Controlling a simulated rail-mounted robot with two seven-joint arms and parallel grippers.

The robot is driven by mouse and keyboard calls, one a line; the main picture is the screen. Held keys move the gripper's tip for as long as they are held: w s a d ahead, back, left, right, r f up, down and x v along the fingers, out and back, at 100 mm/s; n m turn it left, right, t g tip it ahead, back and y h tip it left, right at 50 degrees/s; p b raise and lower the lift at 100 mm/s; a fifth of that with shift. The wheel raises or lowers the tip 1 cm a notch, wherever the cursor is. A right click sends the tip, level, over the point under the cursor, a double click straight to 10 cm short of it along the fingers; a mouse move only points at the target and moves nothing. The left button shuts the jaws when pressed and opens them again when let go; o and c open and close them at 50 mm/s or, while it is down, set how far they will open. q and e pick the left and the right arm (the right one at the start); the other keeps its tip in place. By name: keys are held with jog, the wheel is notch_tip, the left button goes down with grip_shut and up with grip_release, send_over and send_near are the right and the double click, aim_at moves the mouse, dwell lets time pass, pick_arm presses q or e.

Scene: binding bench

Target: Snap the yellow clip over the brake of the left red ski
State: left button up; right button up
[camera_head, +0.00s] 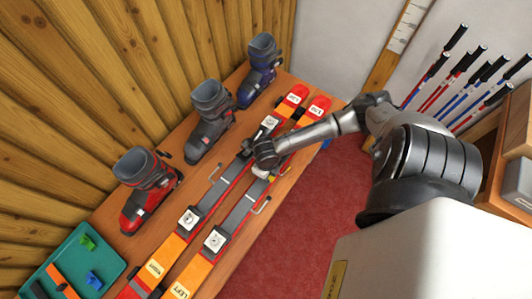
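The left red ski (201,268), with a "LEFT" label on its orange end, lies on the wooden bench, to the right of the matching "RIGHT" ski (171,246). A thin metal brake arm (262,206) sticks out from its right side. My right gripper (265,163) points down over the middle of the skis. A small yellow piece, apparently the yellow clip (259,172), shows right beneath it, by the left ski. The fingers are mostly hidden by the hand, so I cannot tell whether they grip it. My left gripper is not in view.
A red boot (146,190), a grey boot (210,115) and a blue boot (260,66) stand along the wall side. A teal tray (110,262) at lower left holds green and blue clips. Ski poles (470,80) stand at the right. Red carpet (300,225) lies beyond the bench edge.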

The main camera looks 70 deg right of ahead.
jog(key=shift+c, duration=0.5)
jog(key=shift+w+p, duration=0.1)
jog(key=shift+p, duration=0.2)
jog(key=shift+f, duration=0.2)
dwell(0.5)
jog(key=shift+f+b, duration=0.5)
jog(key=o, duration=0.8)
jog(key=shift+o, duration=1.3)
jog(key=shift+d, duration=0.1)
jog(key=o, duration=0.5)
